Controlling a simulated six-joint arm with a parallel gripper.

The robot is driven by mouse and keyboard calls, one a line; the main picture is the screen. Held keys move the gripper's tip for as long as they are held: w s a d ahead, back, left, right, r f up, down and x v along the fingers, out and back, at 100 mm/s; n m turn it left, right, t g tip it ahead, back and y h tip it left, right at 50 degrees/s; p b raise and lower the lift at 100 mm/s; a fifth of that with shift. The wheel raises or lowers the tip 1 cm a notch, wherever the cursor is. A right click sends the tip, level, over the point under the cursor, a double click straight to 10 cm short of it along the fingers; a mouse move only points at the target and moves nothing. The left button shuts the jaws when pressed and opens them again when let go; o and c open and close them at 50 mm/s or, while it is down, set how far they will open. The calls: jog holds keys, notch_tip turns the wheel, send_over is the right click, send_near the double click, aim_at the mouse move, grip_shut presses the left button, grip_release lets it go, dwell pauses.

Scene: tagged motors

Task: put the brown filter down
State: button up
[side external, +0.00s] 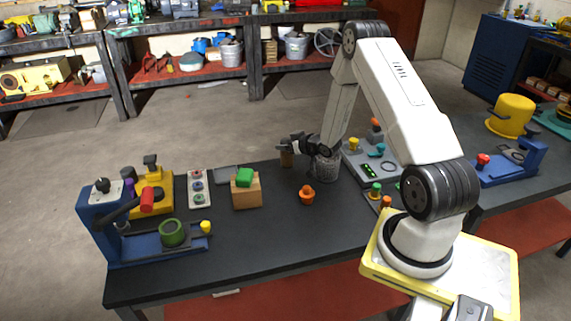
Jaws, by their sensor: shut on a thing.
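A grey mesh cylinder (325,168) stands just right of the filter. An orange knob-like piece (306,196) is nearer the front. A tan box (246,193) with a green block on top stands to the left. Bare tabletop (270,235) lies in front.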

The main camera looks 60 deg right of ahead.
jog(key=shift+f, duration=1.1)
jog(key=shift+f, duration=0.1)
jog(key=o, duration=1.3)
jog(key=shift+c, duration=0.2)
jog(key=v, duration=1.2)
jog(key=shift+a, duration=0.15)
